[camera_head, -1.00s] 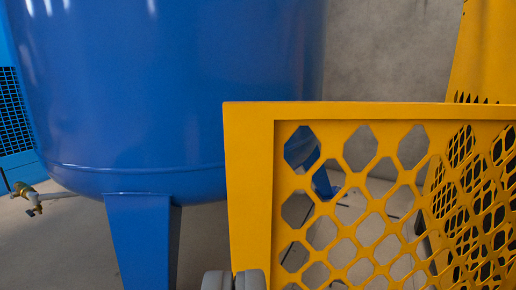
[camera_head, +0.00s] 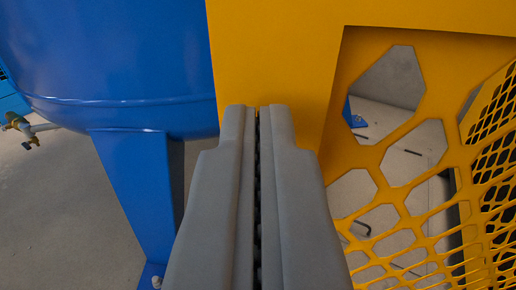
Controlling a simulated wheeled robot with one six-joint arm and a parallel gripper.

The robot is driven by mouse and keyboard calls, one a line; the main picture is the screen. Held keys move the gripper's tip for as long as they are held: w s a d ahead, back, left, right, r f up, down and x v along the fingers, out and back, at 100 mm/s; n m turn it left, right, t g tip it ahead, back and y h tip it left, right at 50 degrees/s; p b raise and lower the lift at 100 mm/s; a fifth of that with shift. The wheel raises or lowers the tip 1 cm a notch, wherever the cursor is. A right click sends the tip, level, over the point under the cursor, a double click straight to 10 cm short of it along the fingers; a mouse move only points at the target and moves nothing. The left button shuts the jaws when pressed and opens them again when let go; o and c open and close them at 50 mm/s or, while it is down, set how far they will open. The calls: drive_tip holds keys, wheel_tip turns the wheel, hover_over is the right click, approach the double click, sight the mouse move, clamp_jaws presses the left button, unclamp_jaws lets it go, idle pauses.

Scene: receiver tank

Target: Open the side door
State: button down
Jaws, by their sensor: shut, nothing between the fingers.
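The yellow side door (camera_head: 277,55) is a flat frame with a mesh of large polygonal holes. It fills the upper right of the view, close in front of me. My gripper (camera_head: 257,112) is shut and empty, its two grey fingers side by side with a thin dark gap. The fingertips overlap the door's left upright near its free edge. I cannot tell whether they touch it. The lower part of that upright is hidden behind the fingers.
A blue tank (camera_head: 110,60) stands at the left behind the door, on a blue leg (camera_head: 137,195) bolted to the grey floor. A brass valve (camera_head: 18,124) sticks out at far left. More yellow mesh (camera_head: 495,130) stands at the right. Bare floor (camera_head: 60,220) shows at lower left.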

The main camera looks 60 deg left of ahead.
drive_tip(key=shift+w+a, duration=0.3)
drive_tip(key=shift+a, duration=0.2)
drive_tip(key=w+a+m+t+h, duration=0.2)
drive_tip(key=w+a+t, duration=0.1)
drive_tip(key=w+a, duration=0.6)
drive_tip(key=a, duration=0.4)
drive_tip(key=shift+a+m+t+h, duration=0.15)
drive_tip(key=shift+m+t+h, duration=0.15)
drive_tip(key=shift+m, duration=0.1)
